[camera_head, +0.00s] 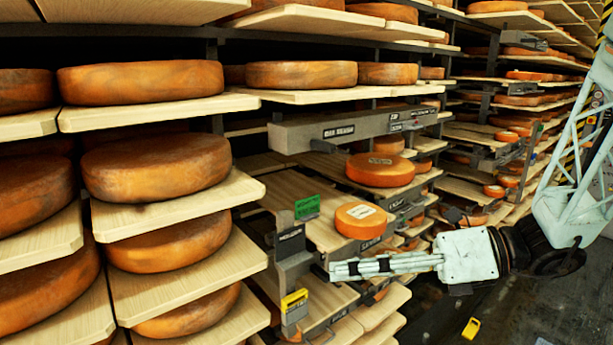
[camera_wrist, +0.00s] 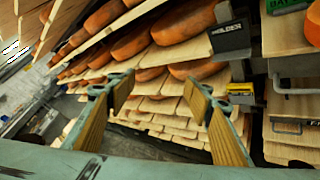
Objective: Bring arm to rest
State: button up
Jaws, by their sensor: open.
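My gripper (camera_head: 340,268) is in the head view at the lower middle, at the end of my pale arm, which reaches in from the right. It points left, in front of the shelf edge. In the wrist view my gripper (camera_wrist: 160,92) has its two wood-coloured finger pads spread apart, with nothing between them. Through the gap I see the lower shelves with cheese wheels. A small orange cheese wheel with a white label (camera_head: 361,220) lies on a board just behind my gripper in the head view. I cannot tell the exact distance to it.
Shelves with large cheese wheels (camera_head: 155,165) fill the left and back. A grey post with a green tag (camera_head: 307,207) and a yellow tag (camera_head: 294,300) stands close to my gripper's tip. A yellow object (camera_head: 471,328) lies on the dark floor.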

jog(key=s+a+f+n+g+h+b, duration=0.2)
jog(key=s+n+g+h, duration=0.25)
jog(key=s+n, duration=0.95)
jog(key=s+d+n+t+h+b, duration=0.2)
jog(key=s+d+n+h, duration=0.3)
jog(key=d+n, duration=0.2)
jog(key=s+d+r+n+t+h+b, duration=0.1)
jog(key=s+d+n+t+h+b, duration=0.1)
jog(key=d+n, duration=0.5)
jog(key=s+t+h, duration=0.1)
jog(key=s+h, duration=0.1)
jog(key=s, duration=0.1)
jog(key=shift+s+d+r+h, duration=0.15)
jog(key=shift+d+h, duration=0.2)
jog(key=shift+c, duration=0.7)
